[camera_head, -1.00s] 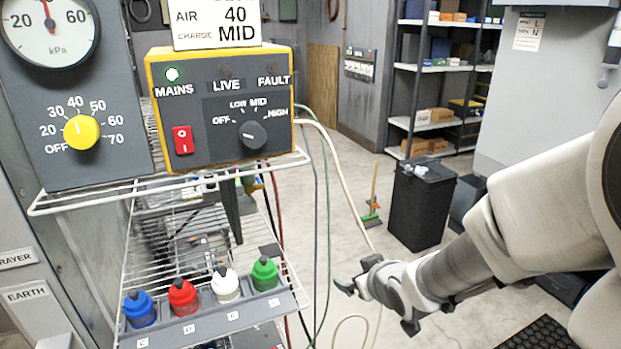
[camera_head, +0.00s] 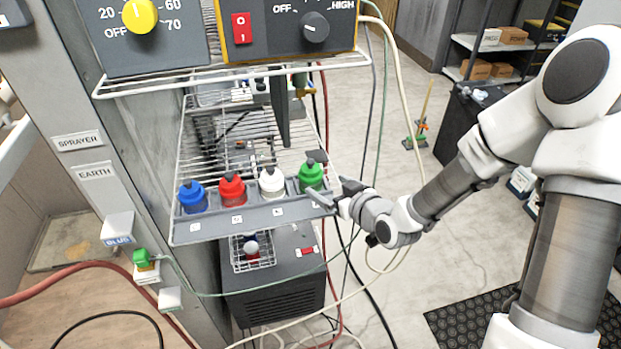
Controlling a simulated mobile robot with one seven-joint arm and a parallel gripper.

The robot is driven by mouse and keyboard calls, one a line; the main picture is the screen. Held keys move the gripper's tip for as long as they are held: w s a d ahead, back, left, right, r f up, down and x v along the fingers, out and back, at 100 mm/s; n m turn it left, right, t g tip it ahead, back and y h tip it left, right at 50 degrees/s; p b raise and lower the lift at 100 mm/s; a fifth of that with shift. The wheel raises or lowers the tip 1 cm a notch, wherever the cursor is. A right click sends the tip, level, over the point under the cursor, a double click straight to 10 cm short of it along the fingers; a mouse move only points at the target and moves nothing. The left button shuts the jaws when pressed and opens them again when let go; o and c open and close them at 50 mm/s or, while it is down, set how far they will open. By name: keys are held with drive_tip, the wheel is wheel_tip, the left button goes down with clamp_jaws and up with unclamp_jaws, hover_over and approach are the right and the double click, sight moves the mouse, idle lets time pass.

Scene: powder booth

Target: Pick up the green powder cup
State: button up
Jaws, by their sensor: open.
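The green powder cup (camera_head: 311,174) stands upright at the right end of a grey rack (camera_head: 259,213) on the wire shelf, with a dark cap on top. To its left in the same rack stand a white cup (camera_head: 271,183), a red cup (camera_head: 232,190) and a blue cup (camera_head: 193,197). My gripper (camera_head: 326,195) is open, just to the right and in front of the green cup, at the rack's right end. The fingers are small in the picture, and I cannot tell whether one touches the cup or rack.
Hoses and cables hang at the right of the shelf. A dark unit (camera_head: 275,285) stands below.

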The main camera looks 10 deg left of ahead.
sight(315, 177)
drive_tip(key=p+x, duration=0.1)
drive_tip(key=x, duration=0.9)
drive_tip(key=shift+w+a+f, duration=0.1)
drive_tip(key=shift+w+f, duration=0.05)
drive_tip(key=c, duration=1.1)
drive_tip(key=shift+c, duration=0.4)
drive_tip(key=shift+r, duration=0.25)
